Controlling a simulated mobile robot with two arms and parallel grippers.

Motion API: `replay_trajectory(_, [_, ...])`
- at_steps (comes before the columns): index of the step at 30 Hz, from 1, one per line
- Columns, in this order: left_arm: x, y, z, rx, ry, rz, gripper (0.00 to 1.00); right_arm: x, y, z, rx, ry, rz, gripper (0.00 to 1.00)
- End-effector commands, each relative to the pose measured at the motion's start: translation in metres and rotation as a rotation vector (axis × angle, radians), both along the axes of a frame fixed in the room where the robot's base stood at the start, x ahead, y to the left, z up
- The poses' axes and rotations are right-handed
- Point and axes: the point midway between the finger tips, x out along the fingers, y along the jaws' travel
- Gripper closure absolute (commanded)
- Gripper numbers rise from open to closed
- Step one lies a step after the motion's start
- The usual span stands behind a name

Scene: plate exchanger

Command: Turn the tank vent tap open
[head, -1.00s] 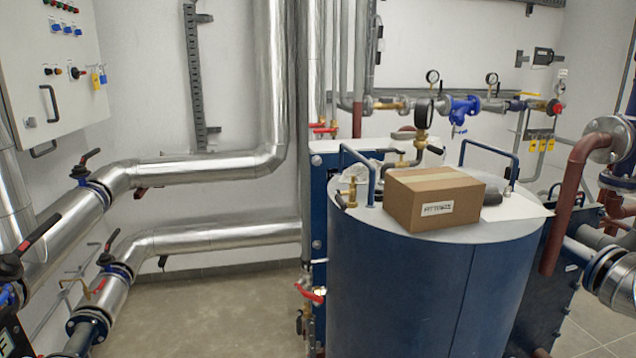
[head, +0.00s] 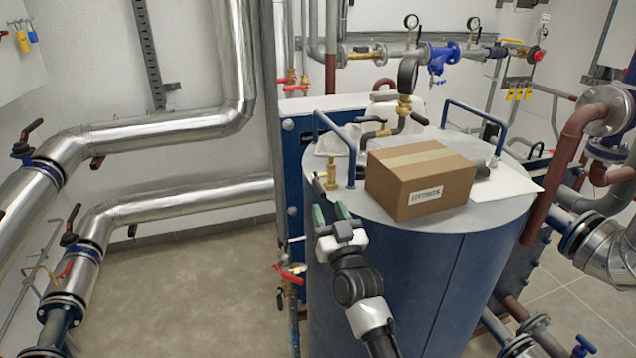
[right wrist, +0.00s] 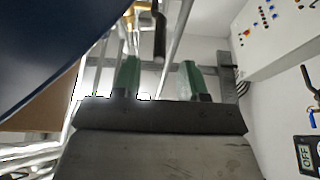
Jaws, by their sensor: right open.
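The tank vent tap (head: 330,174) is a small brass valve at the left edge of the blue tank's (head: 420,270) grey top, near a blue lifting handle. Its dark lever (head: 318,185) points outward over the rim. My right gripper (head: 330,212) is open, its green fingers just below the tap beside the tank wall. In the right wrist view, the brass body (right wrist: 140,9) is at the top edge. The dark lever (right wrist: 160,36) reaches down in line with the gap between the open fingers (right wrist: 158,68), apart from them. My left gripper is not in view.
A cardboard box (head: 420,180) sits on the tank top, right of the tap. A pressure gauge (head: 408,75) stands behind it. Silver pipes (head: 160,130) run along the left wall. The floor (head: 190,290) left of the tank is clear.

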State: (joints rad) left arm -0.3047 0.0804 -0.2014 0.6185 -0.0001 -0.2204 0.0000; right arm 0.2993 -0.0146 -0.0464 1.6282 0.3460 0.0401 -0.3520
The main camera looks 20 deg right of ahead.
Motion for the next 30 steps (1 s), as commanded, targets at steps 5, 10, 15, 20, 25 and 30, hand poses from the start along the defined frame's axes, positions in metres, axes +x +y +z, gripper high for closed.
replay_trajectory(5, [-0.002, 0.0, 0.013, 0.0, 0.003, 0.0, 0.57, 0.032, 0.001, 0.017, -0.001, 0.0, 0.001, 0.57])
replay_trajectory(10, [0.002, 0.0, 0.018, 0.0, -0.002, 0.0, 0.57, 0.051, 0.001, 0.023, -0.001, 0.001, 0.0, 0.57])
replay_trajectory(15, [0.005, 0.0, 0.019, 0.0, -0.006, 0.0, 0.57, 0.059, 0.002, 0.024, 0.0, 0.002, 0.0, 0.57])
replay_trajectory(20, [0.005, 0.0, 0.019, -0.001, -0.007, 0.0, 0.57, 0.059, 0.002, 0.024, 0.0, 0.002, 0.0, 0.57])
replay_trajectory(25, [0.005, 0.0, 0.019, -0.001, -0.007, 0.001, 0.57, 0.059, 0.002, 0.024, 0.0, 0.002, 0.0, 0.71])
replay_trajectory(30, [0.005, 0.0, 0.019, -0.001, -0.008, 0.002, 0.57, 0.059, 0.002, 0.024, 0.0, 0.002, 0.0, 0.97])
